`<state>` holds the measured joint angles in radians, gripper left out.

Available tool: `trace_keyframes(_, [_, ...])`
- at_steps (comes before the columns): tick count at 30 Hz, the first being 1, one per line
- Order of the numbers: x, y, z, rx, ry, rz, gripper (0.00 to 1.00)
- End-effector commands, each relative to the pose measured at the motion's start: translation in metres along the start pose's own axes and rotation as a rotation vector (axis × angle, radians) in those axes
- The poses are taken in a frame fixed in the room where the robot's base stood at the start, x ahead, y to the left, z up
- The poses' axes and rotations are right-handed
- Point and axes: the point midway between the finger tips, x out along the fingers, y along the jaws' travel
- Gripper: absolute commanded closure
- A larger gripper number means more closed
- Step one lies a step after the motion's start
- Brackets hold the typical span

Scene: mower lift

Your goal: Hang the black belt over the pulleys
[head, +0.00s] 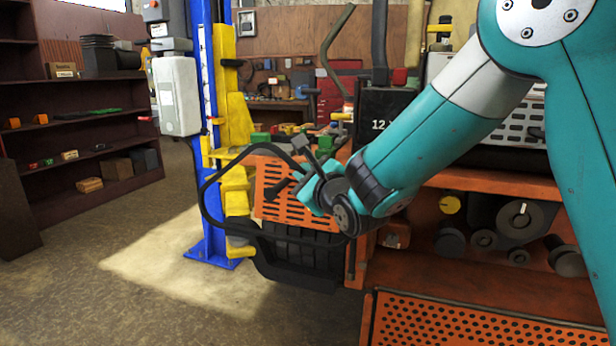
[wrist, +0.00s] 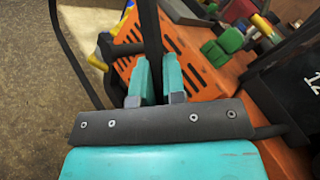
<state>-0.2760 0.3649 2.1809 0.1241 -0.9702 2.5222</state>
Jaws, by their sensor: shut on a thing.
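The black belt (head: 203,205) hangs as a large loose loop to the left of my gripper in the head view. It also shows in the wrist view (wrist: 151,30), running between the fingers. My gripper (head: 303,178) is shut on the belt and holds it in the air before the orange slotted panel. The fingers also show in the wrist view (wrist: 154,78). Several dark round wheels (head: 520,218), which look like the pulleys, sit low on the orange machine at the right. The belt appears apart from them. My arm hides part of the machine.
An orange slotted panel (head: 285,195) with a black ribbed part (head: 300,252) stands behind my gripper. A blue and yellow lift post (head: 207,130) rises to its left. A perforated orange plate (head: 470,325) lies low at the right. The floor at the left is clear.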

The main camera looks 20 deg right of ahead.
Motion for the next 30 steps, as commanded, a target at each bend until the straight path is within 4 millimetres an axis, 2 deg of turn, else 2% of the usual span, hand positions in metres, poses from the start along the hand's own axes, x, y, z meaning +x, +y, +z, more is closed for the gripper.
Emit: trace_keyframes(30, [-0.04,0.035,0.028,-0.001,-0.005,-0.001,1.0])
